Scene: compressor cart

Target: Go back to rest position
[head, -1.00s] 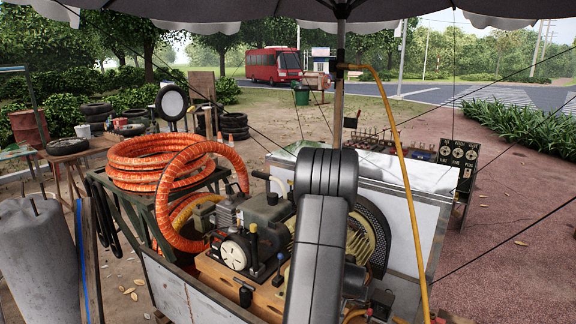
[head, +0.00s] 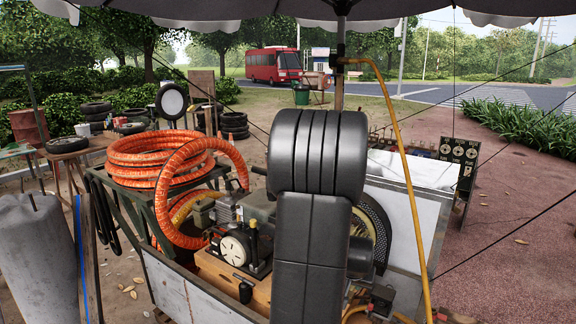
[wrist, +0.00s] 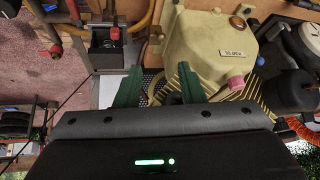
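In the wrist view my gripper (wrist: 157,72) shows two green fingers spread apart with nothing between them. The fingers lie in front of a beige ribbed machine housing (wrist: 208,45) with a red cap; whether they touch it cannot be told. In the head view my grey arm stands in front of the compressor cart (head: 185,290) and hides the gripper and part of the compressor (head: 237,248).
An orange hose coil (head: 150,160) sits on the cart's left side. A yellow hose (head: 405,175) hangs beside the umbrella pole at the right. A white-topped box (head: 410,175) stands behind. A grey cylinder (head: 35,255) stands at the left.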

